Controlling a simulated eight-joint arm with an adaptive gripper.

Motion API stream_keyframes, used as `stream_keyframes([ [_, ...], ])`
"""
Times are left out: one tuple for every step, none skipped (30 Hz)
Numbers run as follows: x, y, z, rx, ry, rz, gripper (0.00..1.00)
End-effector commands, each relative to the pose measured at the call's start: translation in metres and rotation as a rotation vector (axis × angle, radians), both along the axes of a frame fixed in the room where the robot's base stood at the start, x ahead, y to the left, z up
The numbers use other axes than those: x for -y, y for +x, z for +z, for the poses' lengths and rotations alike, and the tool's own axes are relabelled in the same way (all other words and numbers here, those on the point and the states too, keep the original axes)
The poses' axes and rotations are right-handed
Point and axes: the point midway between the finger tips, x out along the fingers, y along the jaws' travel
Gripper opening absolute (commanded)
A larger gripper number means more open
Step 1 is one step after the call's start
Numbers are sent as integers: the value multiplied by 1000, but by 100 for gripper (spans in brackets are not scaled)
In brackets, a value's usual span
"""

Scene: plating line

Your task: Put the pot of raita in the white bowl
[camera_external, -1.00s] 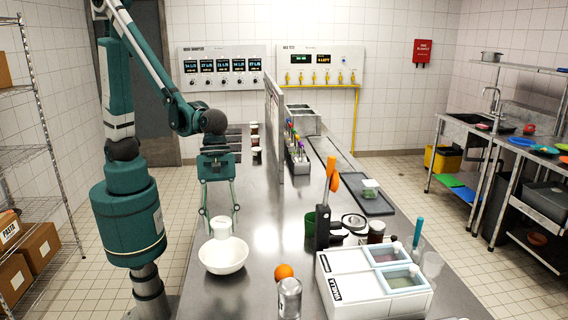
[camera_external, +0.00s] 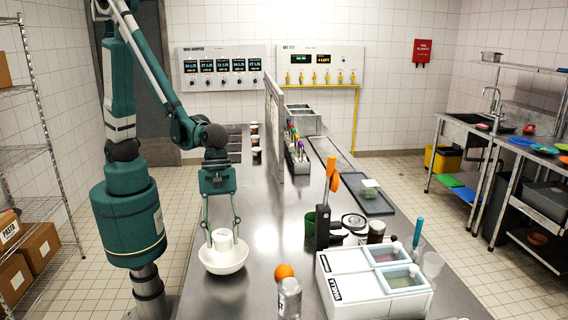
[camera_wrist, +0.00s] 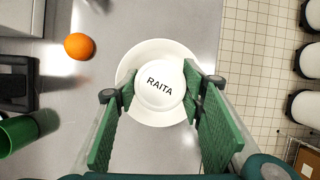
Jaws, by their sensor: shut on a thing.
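The pot of raita (camera_wrist: 158,88) is a white round pot with "RAITA" on its lid. My gripper (camera_wrist: 160,92) is shut on it, one green finger on each side. In the external view the pot (camera_external: 223,240) is upright and low over the white bowl (camera_external: 222,264), its lower part hidden by the bowl's rim. In the wrist view the bowl (camera_wrist: 128,70) shows as a white ring around the pot. I cannot tell whether the pot touches the bowl's bottom. My gripper (camera_external: 223,238) points straight down in the external view.
An orange (camera_external: 284,271) and a clear jar (camera_external: 289,298) stand right of the bowl on the steel counter (camera_external: 262,215). A dark stand with an orange handle (camera_external: 334,181) and a white container box (camera_external: 345,285) are farther right. The counter behind the bowl is clear.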

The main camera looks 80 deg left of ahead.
Motion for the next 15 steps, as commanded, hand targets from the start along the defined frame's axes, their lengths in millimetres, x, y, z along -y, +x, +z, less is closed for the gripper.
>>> stream_keyframes([
  [0, 0, -7, 0, 0, 0, 26],
  [0, 0, -10, 0, 0, 0, 26],
  [0, 0, -13, 0, 0, 0, 26],
  [0, 0, -16, 0, 0, 0, 26],
  [0, 0, -18, 0, 0, 0, 26],
  [0, 0, -20, 0, 0, 0, 26],
  [0, 0, -22, 0, 0, 0, 26],
  [0, 0, -22, 0, 0, 0, 26],
  [0, 0, -23, 0, 0, 0, 26],
  [0, 0, -24, 0, 0, 0, 26],
  [0, 0, -24, 0, 0, 0, 26],
  [0, 0, -24, 0, 0, 0, 26],
  [0, 0, -24, 0, 0, 0, 26],
  [0, 0, -24, 0, 0, 0, 26],
  [0, 0, -24, 0, 0, 0, 26],
])
